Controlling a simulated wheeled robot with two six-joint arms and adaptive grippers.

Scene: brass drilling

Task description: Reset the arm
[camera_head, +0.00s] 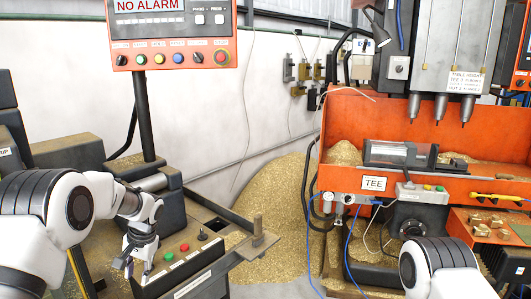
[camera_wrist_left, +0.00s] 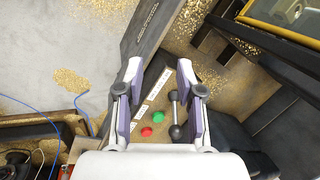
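My left gripper (camera_head: 137,265) hangs fingers-down over the left machine's control box in the head view. In the left wrist view the gripper (camera_wrist_left: 160,72) has its two fingers well apart, with nothing held between them. A red button (camera_wrist_left: 146,131), a green button (camera_wrist_left: 158,117) and a black-knobbed lever (camera_wrist_left: 175,115) show below and between the fingers. The head view also shows the red button (camera_head: 168,256), the green button (camera_head: 184,247) and the lever (camera_head: 202,236) to the right of the gripper. Only a white and black link of my right arm shows; its gripper is out of view.
An orange control panel (camera_head: 180,35) reading "NO ALARM" stands on a post. The orange drilling machine (camera_head: 345,110) with a "TEE" label (camera_head: 374,183) is at the right. Brass chips (camera_head: 275,205) heap on the floor between the machines. Blue cables hang at the drilling machine's front.

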